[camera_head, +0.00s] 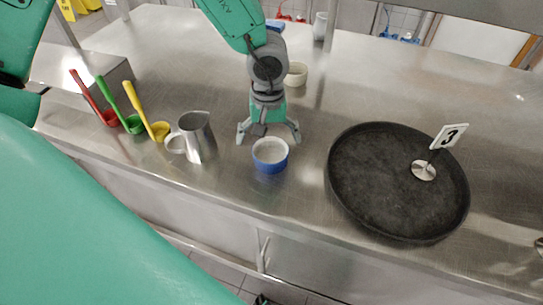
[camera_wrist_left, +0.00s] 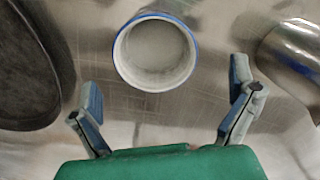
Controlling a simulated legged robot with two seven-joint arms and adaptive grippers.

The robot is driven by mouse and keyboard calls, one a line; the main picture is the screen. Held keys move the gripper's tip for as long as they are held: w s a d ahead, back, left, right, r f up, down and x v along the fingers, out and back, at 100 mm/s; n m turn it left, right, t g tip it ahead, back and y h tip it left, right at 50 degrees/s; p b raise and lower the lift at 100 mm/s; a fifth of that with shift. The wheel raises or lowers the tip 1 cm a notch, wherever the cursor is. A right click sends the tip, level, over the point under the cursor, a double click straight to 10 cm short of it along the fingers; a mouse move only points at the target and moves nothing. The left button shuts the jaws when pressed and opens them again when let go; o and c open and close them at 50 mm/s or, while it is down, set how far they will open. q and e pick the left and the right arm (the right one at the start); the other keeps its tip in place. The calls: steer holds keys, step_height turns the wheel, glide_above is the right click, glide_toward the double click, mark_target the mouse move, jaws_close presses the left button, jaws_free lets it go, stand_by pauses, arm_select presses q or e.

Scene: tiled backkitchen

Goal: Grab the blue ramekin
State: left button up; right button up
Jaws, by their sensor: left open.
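The blue ramekin (camera_head: 270,156) stands upright on the steel counter, blue outside and white inside. In the left wrist view the ramekin (camera_wrist_left: 156,51) shows its open top, empty, ahead of the fingers. My left gripper (camera_head: 268,138) is open just behind the ramekin in the head view, its fingers spread wide. In the left wrist view my left gripper (camera_wrist_left: 167,112) has nothing between its fingertips, and the ramekin lies beyond them. My right gripper is not in view.
A steel jug (camera_head: 197,138) stands left of the ramekin. A black round tray (camera_head: 375,195) with a number 3 sign (camera_head: 449,136) lies to the right. Red, green and yellow ladles (camera_head: 136,108) lie at left. A cream ramekin (camera_head: 297,74) stands behind my arm. The counter's front edge is near.

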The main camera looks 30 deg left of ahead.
mark_target(270, 159)
arm_select(q)
steer(key=shift+s+f, duration=0.15)
steer(key=shift+f, duration=0.45)
steer(key=f, duration=0.2)
steer(key=d+f, duration=0.1)
steer(key=f, duration=0.1)
steer(key=shift+c, duration=0.4)
steer(key=shift+a, duration=0.25)
steer(key=c, duration=1.2)
